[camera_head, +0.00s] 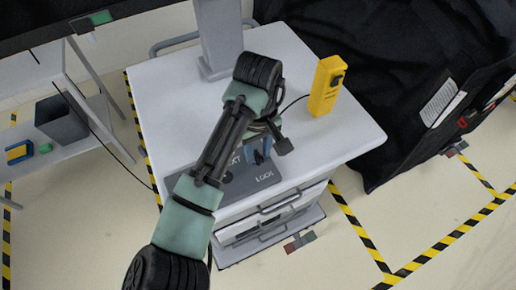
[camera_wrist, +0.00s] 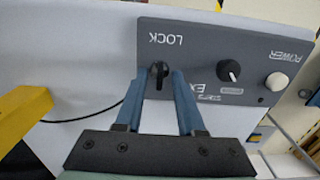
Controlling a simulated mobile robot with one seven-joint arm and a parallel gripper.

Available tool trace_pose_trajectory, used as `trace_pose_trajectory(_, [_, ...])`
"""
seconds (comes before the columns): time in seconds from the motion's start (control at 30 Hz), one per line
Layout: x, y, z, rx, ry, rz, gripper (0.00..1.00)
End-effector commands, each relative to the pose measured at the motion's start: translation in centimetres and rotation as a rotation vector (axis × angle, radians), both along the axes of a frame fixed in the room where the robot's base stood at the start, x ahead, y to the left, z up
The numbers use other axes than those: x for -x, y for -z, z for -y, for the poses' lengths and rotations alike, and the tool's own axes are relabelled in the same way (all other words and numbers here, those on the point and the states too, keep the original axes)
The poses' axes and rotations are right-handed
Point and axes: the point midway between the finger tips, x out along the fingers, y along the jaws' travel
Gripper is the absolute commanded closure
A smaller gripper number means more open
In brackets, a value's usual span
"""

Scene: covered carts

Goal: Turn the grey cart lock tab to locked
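In the wrist view a small dark knob with a tab (camera_wrist: 158,76) sits beside the word LOCK on the dark grey panel (camera_wrist: 205,45). My gripper (camera_wrist: 164,80) has its two blue fingers apart, with the tips on either side of this knob; I cannot tell whether they touch it. In the head view my gripper (camera_head: 262,157) is low over the panel (camera_head: 240,192) on the white-grey cart top (camera_head: 345,135), and the LOCK knob is hidden. A small grey piece with red and green pads (camera_head: 300,242) shows low at the cart's front.
A yellow box (camera_head: 327,86) with a black cable stands on the cart top. Another dark knob (camera_wrist: 229,71) and a pale POWER button (camera_wrist: 277,81) share the panel. A black covered cart (camera_head: 400,50) stands at right. A shelf (camera_head: 75,155) with a dark bin is at left.

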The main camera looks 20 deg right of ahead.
Motion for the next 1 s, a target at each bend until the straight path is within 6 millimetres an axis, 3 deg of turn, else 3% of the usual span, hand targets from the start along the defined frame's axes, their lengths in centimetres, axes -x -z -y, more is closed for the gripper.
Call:
trace_pose_trajectory(0.03, [0.00,-0.02,0.00,0.000,0.000,0.000,0.73])
trace_pose_trajectory(0.2, [0.00,-0.03,0.01,0.000,0.000,0.000,1.00])
trace_pose_trajectory(0.67, [0.00,-0.12,0.02,0.000,0.018,0.000,1.00])
trace_pose_trajectory(1.0, [0.07,-0.27,0.04,0.001,0.192,-0.002,1.00])
